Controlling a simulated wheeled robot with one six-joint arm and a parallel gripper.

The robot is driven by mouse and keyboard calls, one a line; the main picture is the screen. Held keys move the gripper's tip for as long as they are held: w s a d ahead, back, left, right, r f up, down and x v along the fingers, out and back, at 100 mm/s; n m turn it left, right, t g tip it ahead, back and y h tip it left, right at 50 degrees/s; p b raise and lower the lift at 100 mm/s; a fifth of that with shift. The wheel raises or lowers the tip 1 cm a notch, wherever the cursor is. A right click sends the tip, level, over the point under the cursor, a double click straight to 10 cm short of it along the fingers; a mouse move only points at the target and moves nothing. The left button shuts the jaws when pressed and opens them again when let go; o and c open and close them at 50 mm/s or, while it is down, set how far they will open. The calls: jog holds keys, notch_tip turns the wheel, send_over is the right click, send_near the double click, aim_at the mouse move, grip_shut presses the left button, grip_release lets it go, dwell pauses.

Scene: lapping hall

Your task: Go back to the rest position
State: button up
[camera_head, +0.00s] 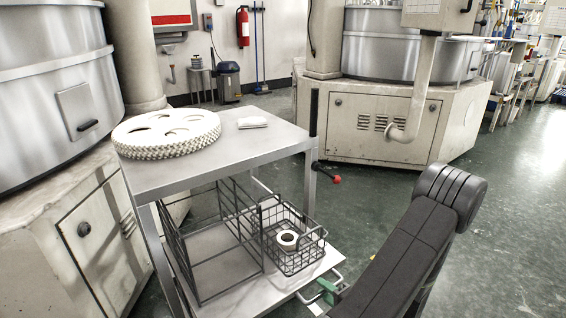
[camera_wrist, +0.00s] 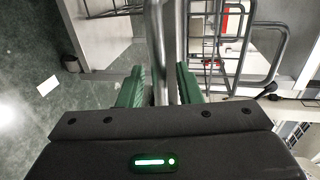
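My gripper (camera_wrist: 161,84) has two green fingers, spread apart in the wrist view. A silver bar (camera_wrist: 157,45) runs through the gap between them, with some space showing at its right; I cannot tell whether either finger touches it. In the head view my gripper (camera_head: 325,291) shows as a green patch at the right end of the grey cart's lower shelf (camera_head: 228,262), beside its metal rail (camera_head: 336,272). My dark arm hides part of that area.
Below are a wire rack (camera_head: 205,238) and a wire basket (camera_head: 310,252) holding a white ring (camera_head: 288,239). Large machines stand left and behind. Green floor (camera_head: 500,230) is clear at right.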

dwell(0.5)
jog(key=p+v, duration=0.3)
jog(key=v, duration=1.1)
jog(key=b+x, duration=0.1)
jog(key=x, duration=1.6)
jog(key=shift+w+r+b, duration=0.15)
jog(key=shift+r+b, duration=0.15)
jog(key=shift+b, duration=0.05)
jog(key=shift+a, duration=0.2)
